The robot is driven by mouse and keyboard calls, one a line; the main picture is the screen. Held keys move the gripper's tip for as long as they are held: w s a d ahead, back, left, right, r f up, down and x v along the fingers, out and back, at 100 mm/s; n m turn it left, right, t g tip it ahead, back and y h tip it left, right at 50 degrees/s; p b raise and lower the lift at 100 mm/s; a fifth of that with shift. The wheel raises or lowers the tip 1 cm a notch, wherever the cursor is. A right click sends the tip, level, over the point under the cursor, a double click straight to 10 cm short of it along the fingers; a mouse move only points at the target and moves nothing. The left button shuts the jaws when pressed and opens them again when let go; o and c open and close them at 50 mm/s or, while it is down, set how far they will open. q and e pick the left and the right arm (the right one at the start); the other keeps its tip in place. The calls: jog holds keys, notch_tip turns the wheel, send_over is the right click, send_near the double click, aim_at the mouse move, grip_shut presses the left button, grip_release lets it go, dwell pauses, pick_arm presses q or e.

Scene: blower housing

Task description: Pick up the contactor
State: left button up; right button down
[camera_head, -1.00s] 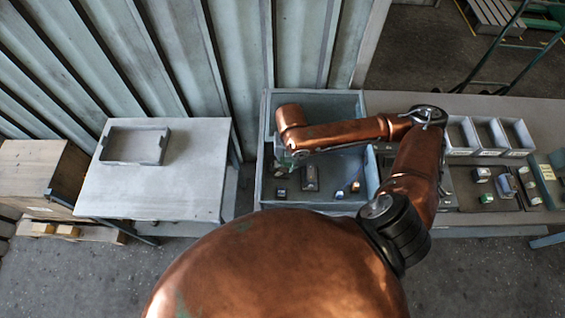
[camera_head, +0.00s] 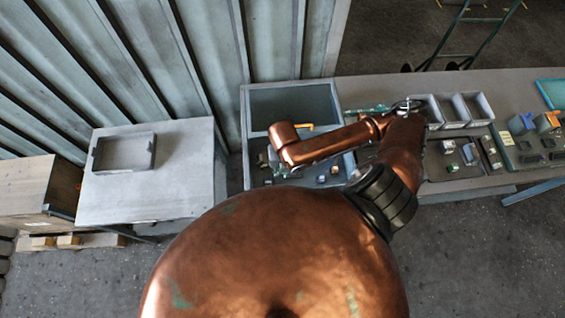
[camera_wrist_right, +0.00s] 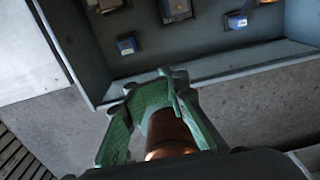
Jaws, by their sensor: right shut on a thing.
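My right gripper (camera_head: 279,168) hangs from the copper wrist over the left part of the blue-grey open box (camera_head: 248,125). In the right wrist view its green fingers (camera_wrist_right: 151,82) stand in front of the box's wall. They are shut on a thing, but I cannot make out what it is. I cannot tell which part is the contactor. Small parts lie in the box: one with a blue face (camera_wrist_right: 127,44), a brownish block (camera_wrist_right: 176,10) and another blue-marked part (camera_wrist_right: 236,21). My forearm hides part of the box. My left gripper is not in view.
A side table (camera_head: 180,180) with an empty grey tray (camera_head: 124,153) stands on the left, beside a wooden crate (camera_head: 30,187). Grey bins (camera_head: 453,110) and several loose parts are on the bench at the right. My arm crosses above the box.

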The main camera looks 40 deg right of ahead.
jog(key=c, duration=0.6)
grip_release()
dwell(0.3)
jog(key=shift+c, duration=0.4)
